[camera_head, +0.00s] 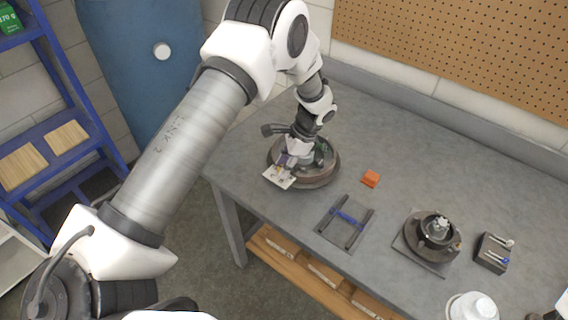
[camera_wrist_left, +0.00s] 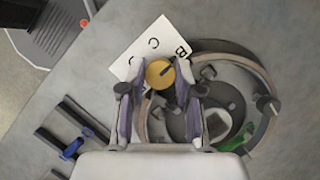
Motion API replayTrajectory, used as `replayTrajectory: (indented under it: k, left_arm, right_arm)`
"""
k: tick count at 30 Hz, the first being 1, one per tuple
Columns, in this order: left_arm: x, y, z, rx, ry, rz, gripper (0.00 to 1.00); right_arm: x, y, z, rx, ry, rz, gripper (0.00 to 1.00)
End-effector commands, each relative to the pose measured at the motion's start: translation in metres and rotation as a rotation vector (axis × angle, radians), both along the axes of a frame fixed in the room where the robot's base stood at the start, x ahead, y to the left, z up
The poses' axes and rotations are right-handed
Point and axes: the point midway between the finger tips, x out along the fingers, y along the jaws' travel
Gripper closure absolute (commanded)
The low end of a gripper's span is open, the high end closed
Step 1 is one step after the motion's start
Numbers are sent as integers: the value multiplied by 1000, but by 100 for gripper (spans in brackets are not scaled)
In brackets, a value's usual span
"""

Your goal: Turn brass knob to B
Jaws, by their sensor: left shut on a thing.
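The brass knob (camera_wrist_left: 158,75) is a round yellow disc with a dark pointer line, seen between my left fingers in the left wrist view. The line points up and to the right in that picture. A white card (camera_wrist_left: 136,50) lies beside the knob; it bears a B at its right end and other letters that look like C. My left gripper (camera_wrist_left: 158,84) is shut on the knob, a finger on either side. In the head view my left gripper (camera_head: 298,150) reaches down over the round fixture (camera_head: 322,178), and the knob is hidden.
On the grey table (camera_head: 400,190) are an orange block (camera_head: 371,179), a dark frame with a blue bar (camera_head: 346,219), a round fixture on a plate (camera_head: 432,233), a block with pins (camera_head: 495,254) and a white round thing (camera_head: 472,307). A blue shelf stands left.

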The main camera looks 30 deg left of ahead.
Motion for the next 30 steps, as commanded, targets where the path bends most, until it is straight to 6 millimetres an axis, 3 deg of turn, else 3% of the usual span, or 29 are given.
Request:
replayTrajectory:
  k: [14, 15, 16, 17, 26, 30]
  left_arm:
    - [-1, -1, -1, -2, 2, -16, 100]
    - [-1, -1, -1, -1, 2, -15, 57]
    - [-1, -1, -1, -1, 2, -15, 46]
    - [-1, -1, -1, -1, 2, -15, 42]
    - [0, -1, 1, -1, -1, -16, 42]
    - [5, -5, 16, 1, -4, -19, 42]
  right_arm:
    - [0, 0, 0, 0, 0, 0, 60]
    - [0, 0, 0, 0, 0, 0, 60]
    - [0, 0, 0, 0, 0, 0, 60]
    - [0, 0, 0, 0, 0, 0, 60]
    - [0, 0, 0, 0, 0, 0, 60]
    - [0, 0, 0, 0, 0, 0, 60]
